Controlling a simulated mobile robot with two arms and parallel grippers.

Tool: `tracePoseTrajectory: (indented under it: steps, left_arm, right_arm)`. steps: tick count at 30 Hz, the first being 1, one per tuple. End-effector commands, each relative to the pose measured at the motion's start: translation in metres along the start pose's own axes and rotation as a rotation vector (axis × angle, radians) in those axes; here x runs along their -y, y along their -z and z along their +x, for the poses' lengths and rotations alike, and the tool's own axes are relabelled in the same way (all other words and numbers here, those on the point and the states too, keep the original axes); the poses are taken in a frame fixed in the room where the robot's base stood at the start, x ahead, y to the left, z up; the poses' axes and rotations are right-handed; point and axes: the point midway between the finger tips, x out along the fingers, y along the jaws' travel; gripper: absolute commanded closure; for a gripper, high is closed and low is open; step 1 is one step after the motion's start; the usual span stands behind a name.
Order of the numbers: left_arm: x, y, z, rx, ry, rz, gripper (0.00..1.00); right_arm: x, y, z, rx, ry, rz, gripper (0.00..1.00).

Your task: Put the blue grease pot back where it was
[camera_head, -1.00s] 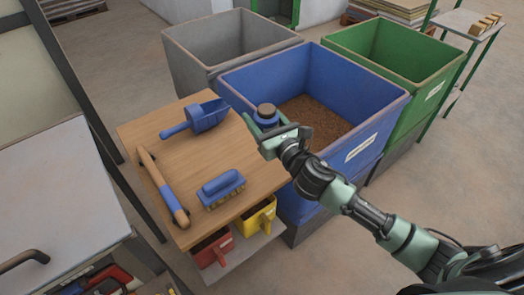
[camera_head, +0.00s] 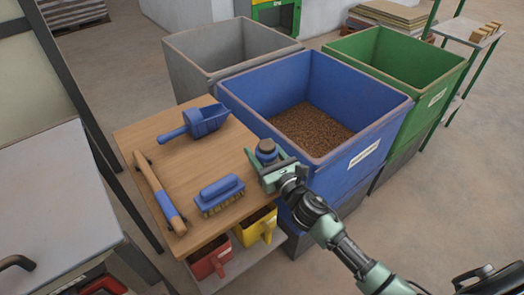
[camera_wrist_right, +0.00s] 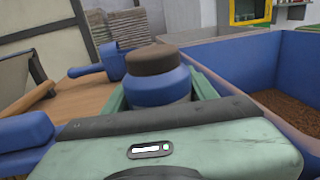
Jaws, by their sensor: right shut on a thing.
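The blue grease pot (camera_head: 267,152) has a brown lid and sits upright between the fingers of my right gripper (camera_head: 265,163). My right gripper is shut on it at the right edge of the wooden table (camera_head: 185,160), beside the blue bin. In the right wrist view the pot (camera_wrist_right: 157,86) fills the space between the green fingers, its lid on top. Whether the pot's base touches the table top is hidden by the gripper. My left gripper is not in view.
On the table are a blue scoop (camera_head: 201,121), a blue brush (camera_head: 219,194) and a wooden-handled tool (camera_head: 158,192). The blue bin (camera_head: 345,128) with brown granules stands right of the table. Red (camera_head: 207,262) and yellow (camera_head: 256,229) containers sit on the shelf below.

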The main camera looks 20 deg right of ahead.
Motion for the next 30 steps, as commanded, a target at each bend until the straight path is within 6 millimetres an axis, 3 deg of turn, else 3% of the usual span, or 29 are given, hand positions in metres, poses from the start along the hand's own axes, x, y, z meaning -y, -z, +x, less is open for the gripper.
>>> tracePoseTrajectory:
  steps: [3, 4, 6, 17, 22, 30]
  left_arm:
    - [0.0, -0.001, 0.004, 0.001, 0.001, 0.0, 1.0]
    - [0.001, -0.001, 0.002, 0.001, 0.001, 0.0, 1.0]
    - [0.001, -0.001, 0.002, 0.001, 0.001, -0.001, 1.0]
    - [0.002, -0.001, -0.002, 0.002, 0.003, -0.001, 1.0]
    - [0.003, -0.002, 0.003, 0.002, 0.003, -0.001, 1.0]
    - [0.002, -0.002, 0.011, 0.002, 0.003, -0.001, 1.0]
  right_arm:
    - [0.0, 0.003, 0.0, 0.002, -0.001, -0.001, 1.0]
    - [0.0, 0.002, 0.0, 0.0, 0.0, -0.001, 0.35]
    - [0.0, 0.002, 0.0, 0.0, 0.0, 0.0, 0.21]
    - [0.0, -0.002, 0.0, 0.0, 0.0, 0.0, 0.21]
    - [0.0, 0.002, -0.024, -0.002, -0.001, -0.002, 0.21]
    - [0.0, 0.003, -0.083, -0.002, 0.0, -0.001, 0.21]
